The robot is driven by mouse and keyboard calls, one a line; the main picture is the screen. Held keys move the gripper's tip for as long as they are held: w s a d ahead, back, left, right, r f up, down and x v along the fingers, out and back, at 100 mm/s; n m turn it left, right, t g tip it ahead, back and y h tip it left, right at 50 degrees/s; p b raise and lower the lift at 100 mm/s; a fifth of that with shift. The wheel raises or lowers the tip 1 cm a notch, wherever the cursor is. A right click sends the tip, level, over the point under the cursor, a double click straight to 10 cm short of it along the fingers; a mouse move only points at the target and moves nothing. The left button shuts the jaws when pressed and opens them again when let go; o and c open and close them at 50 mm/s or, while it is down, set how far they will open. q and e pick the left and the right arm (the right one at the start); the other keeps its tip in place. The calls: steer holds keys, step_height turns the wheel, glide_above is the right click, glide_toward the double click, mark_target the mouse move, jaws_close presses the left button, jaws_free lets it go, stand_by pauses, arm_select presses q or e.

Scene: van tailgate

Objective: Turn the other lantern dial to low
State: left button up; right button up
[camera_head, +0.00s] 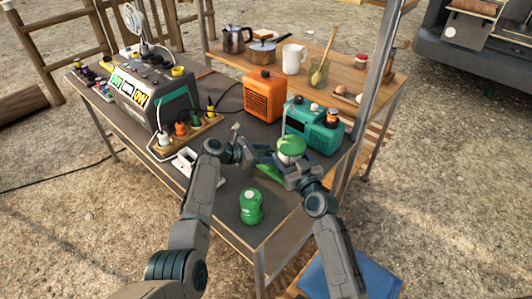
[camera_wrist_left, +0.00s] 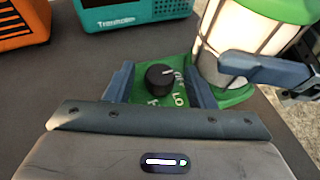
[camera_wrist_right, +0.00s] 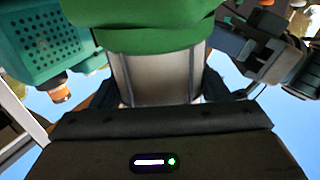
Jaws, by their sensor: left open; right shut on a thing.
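A lantern with a green cap (camera_head: 291,145) stands at the right of the work table. In the right wrist view, my right gripper (camera_wrist_right: 158,92) is shut on its pale body (camera_wrist_right: 155,78). In the left wrist view, its green base carries a black dial (camera_wrist_left: 160,77), with "LO" printed at the right. The dial's white mark points right and slightly up. My left gripper (camera_wrist_left: 160,88) is open, with one finger on each side of the dial; contact is unclear. A second green lantern (camera_head: 251,207) stands nearer the front edge, its dial not readable.
An orange heater (camera_head: 265,95) and a teal radio (camera_head: 315,125) stand behind the lantern. A power station (camera_head: 150,92) and a power strip (camera_head: 187,135) with plugs are at the left. Table space around the front lantern is clear.

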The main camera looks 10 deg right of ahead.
arm_select(q)
steer(key=shift+c, duration=0.2)
steer(key=c, duration=0.9)
steer(key=shift+w+m+g, duration=0.2)
steer(key=shift+m+g, duration=1.1)
steer(key=shift+g, duration=0.2)
steer(key=shift+c, duration=0.2)
steer(key=o, duration=1)
steer(key=shift+a, duration=0.15)
steer(key=v, duration=1.1)
steer(key=shift+w+a, duration=0.15)
steer(key=shift+a, duration=0.3)
